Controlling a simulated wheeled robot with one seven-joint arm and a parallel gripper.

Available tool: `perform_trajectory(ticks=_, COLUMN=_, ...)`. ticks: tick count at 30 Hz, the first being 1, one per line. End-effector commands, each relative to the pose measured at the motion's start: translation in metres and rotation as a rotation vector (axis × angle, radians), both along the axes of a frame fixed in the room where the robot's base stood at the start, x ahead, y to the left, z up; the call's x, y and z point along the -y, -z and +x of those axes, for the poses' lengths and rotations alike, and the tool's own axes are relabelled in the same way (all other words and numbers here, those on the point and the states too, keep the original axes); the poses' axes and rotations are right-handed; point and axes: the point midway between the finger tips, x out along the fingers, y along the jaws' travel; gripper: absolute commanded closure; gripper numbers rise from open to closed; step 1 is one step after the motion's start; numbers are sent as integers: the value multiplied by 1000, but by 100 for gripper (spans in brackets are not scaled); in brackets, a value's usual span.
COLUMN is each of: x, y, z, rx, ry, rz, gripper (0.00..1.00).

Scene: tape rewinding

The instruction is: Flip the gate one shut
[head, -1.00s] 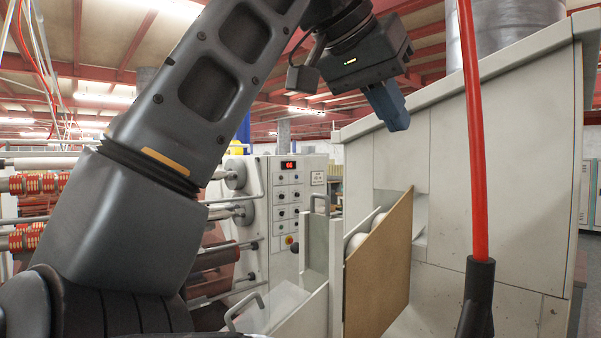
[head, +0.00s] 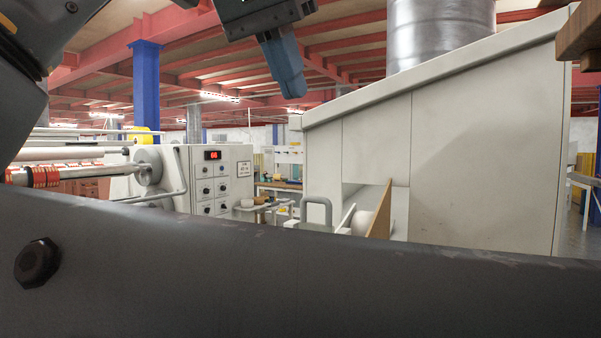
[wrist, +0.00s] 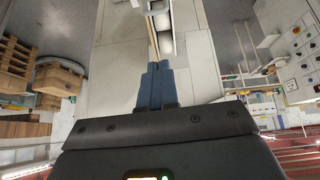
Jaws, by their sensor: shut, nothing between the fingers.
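My gripper (head: 287,78) hangs high at the top of the head view, left of the big pale machine housing (head: 480,150). Its blue fingers (wrist: 157,80) are together and empty in the wrist view. A brown upright board (head: 381,212) stands at the housing's feed opening, with white rolls (head: 361,223) beside it. In the wrist view the board (wrist: 153,38) shows edge-on just past the fingertips, with a white roll (wrist: 165,42) beside it. I cannot tell which part is gate one. The lower parts are hidden.
A control panel (head: 220,175) with a red display and red-banded rollers (head: 45,176) stand at the left. A metal drum (head: 441,32) sits on top of the housing. Pallets (wrist: 17,55) and boxes show in the wrist view. Air around my gripper looks clear.

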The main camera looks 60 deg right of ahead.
Motion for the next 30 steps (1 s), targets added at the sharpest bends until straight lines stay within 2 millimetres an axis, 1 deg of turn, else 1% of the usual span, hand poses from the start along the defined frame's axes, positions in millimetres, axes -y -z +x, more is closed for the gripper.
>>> perform_trajectory(ticks=7, x=2, y=3, z=0, rx=-1, ry=1, rz=0, gripper=100)
perform_trajectory(ticks=11, x=9, y=14, z=0, rx=-1, ry=1, rz=0, gripper=100)
perform_trajectory(ticks=14, x=19, y=28, z=-1, rx=-2, ry=2, rz=0, gripper=100)
perform_trajectory(ticks=24, x=56, y=83, z=-2, rx=-1, ry=3, rz=0, gripper=100)
perform_trajectory(ticks=30, x=50, y=110, z=-2, rx=-2, ry=-3, rz=-2, gripper=100)
